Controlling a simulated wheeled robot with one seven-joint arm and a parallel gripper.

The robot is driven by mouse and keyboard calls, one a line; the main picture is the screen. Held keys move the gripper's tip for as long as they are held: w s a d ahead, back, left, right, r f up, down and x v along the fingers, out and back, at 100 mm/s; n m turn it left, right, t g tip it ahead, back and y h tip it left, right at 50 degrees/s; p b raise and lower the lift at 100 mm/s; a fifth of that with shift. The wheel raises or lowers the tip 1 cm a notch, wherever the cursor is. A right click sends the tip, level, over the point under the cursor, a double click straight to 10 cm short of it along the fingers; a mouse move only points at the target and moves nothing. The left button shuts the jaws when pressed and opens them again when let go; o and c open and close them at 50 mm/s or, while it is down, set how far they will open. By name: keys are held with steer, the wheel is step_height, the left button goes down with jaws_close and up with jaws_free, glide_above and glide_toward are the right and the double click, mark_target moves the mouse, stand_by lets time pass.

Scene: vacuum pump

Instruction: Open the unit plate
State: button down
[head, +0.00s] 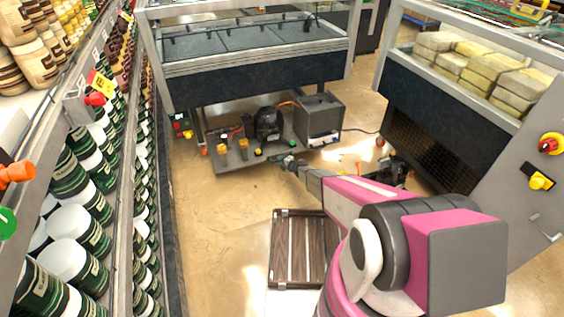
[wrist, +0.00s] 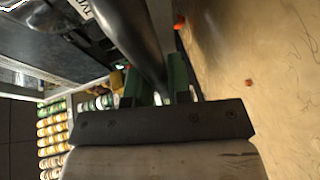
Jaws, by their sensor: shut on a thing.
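The unit plate (head: 235,164) is a low grey platform under the middle display case, carrying a black pump, a grey box and small coloured fittings. My gripper (head: 289,162) is at its front edge, right of its middle. In the wrist view, the green fingers of my gripper (wrist: 157,78) are closed around a dark rounded metal bar (wrist: 138,38) that runs up and left. I cannot tell whether this bar is the plate's handle. My arm hides part of the floor in front of the unit.
A wooden slatted pallet (head: 297,250) lies on the floor in front. A shelf of jars (head: 75,220) lines the left side. A second display case (head: 440,125) stands right, with black equipment (head: 398,170) on the floor by it. The floor left of the pallet is clear.

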steer(key=shift+s+d, duration=0.2)
steer(key=shift+s, duration=0.15)
steer(key=c, duration=1.1)
jaws_free()
